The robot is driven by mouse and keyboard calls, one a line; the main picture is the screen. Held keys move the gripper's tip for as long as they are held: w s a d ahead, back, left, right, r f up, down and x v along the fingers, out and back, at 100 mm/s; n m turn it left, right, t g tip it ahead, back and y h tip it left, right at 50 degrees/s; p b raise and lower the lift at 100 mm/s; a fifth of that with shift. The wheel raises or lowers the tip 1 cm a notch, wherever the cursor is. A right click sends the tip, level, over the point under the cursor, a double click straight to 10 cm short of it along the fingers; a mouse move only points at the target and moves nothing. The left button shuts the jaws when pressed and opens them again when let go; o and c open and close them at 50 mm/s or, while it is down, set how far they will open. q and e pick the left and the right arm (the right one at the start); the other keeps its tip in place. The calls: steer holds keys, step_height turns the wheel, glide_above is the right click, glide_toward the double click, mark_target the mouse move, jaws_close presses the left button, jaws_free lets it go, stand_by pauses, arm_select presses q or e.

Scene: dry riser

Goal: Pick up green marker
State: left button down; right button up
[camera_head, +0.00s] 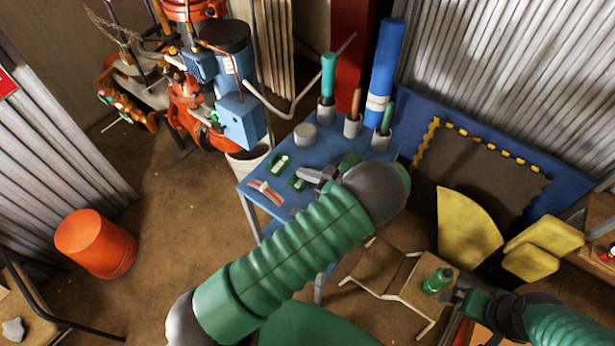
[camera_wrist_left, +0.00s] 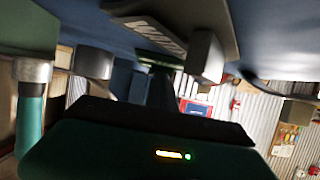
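Green upright items stand in grey cups on the blue table: a tall teal one (camera_head: 328,75) and a shorter dark green one (camera_head: 387,118). I cannot tell which is the green marker. A teal cylinder in a grey cup also shows inverted at the left of the left wrist view (camera_wrist_left: 30,118). Small green pieces (camera_head: 281,164) lie on the tabletop. My left gripper (camera_head: 312,175) is low over the table beside them, apart from the cups. Its grey fingers show in the wrist view (camera_wrist_left: 190,48), but their closure is unclear.
The blue table (camera_head: 318,152) also holds an empty-looking grey cup (camera_head: 305,134), a brown-handled item (camera_head: 355,102), a red-and-white item (camera_head: 265,191) and a tall blue roll (camera_head: 385,70). An orange bucket (camera_head: 95,243) stands on the floor at left. Open floor lies between.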

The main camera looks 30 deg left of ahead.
arm_select(q)
step_height(320, 180, up, 9)
steer(key=c, duration=1.3)
jaws_free()
steer(key=shift+a, duration=0.15)
steer(key=o, duration=0.9)
steer(key=shift+c, duration=0.2)
